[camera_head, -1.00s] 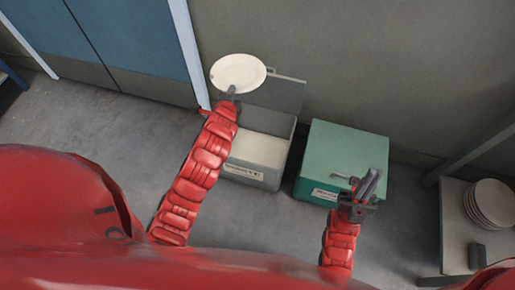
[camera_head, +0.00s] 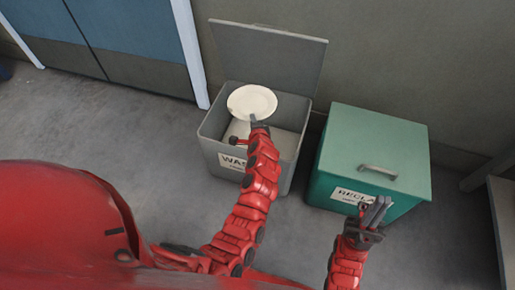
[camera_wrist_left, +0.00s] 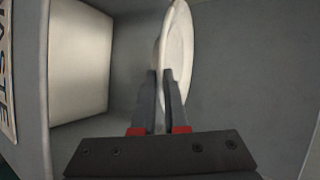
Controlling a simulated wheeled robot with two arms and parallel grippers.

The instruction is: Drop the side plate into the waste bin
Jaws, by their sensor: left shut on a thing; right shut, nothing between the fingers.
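The white side plate (camera_head: 252,101) is over the open grey waste bin (camera_head: 210,128), in the back left part of its opening. My left gripper (camera_head: 254,121) is shut on the plate's near edge. In the left wrist view the plate (camera_wrist_left: 178,50) stands edge-on between the two fingers (camera_wrist_left: 162,90), with the bin's inside (camera_wrist_left: 80,60) on the left. Whether the plate is above or below the rim is hard to tell. My right gripper (camera_head: 374,212) is shut and empty, in front of the green bin.
The waste bin's lid (camera_head: 268,55) stands open at the back against the wall. A green recycling bin (camera_head: 375,150) with a closed, handled lid stands to the right. A table edge (camera_head: 503,215) shows at the far right. The floor at left is clear.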

